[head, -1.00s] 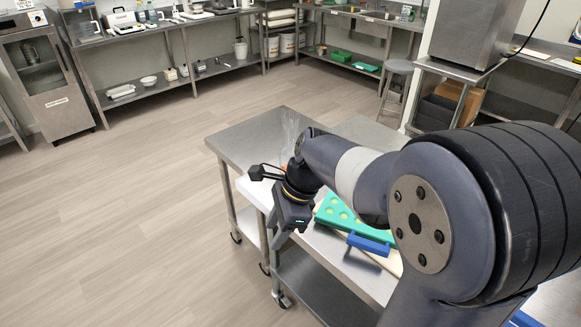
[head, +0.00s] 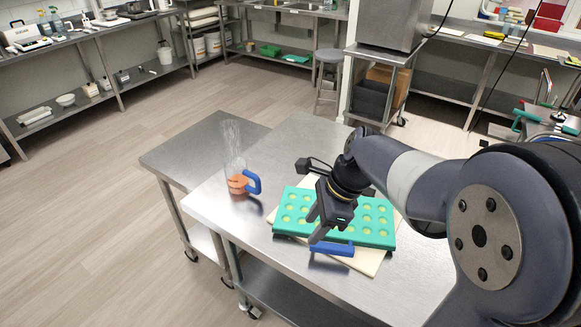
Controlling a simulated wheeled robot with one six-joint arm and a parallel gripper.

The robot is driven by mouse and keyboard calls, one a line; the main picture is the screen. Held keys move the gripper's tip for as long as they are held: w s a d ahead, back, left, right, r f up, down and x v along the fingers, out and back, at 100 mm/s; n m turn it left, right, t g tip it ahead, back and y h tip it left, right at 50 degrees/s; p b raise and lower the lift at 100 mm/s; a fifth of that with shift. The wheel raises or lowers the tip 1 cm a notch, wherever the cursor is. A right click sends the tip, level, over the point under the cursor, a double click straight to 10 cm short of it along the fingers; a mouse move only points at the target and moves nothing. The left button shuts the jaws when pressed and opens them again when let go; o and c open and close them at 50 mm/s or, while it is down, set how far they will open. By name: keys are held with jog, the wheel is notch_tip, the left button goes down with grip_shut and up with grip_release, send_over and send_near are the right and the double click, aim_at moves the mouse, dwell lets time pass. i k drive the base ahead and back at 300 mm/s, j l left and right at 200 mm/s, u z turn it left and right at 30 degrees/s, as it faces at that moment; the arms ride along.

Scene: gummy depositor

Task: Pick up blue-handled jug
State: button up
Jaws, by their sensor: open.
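The blue-handled jug (head: 236,172) is a clear vessel with orange contents low inside and a blue handle (head: 253,182) on its right side. It stands near the left edge of the steel table, and a clear whisk-like shape rises from its top. My gripper (head: 313,228) is open and empty, pointing down over the front left part of the green mould, to the right of the jug and apart from it. The arm hides part of the mould.
The green mould (head: 376,232) with round yellowish cavities lies on a cream board (head: 368,263). A blue-handled tool (head: 332,249) lies at its front edge. The steel table (head: 213,202) is bare around the jug, and a lower steel table (head: 190,150) adjoins it at left.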

aim_at(238, 183)
jog(key=z, duration=0.45)
jog(key=u, duration=1.25)
jog(key=z, duration=1.25)
jog(key=i+j, duration=0.1)
jog(key=j, duration=0.4)
jog(key=i+j, duration=0.15)
jog(key=j, duration=0.35)
jog(key=i+j, duration=0.1)
jog(key=j, duration=0.45)
jog(key=i+j+z, duration=0.1)
jog(key=j, duration=0.4)
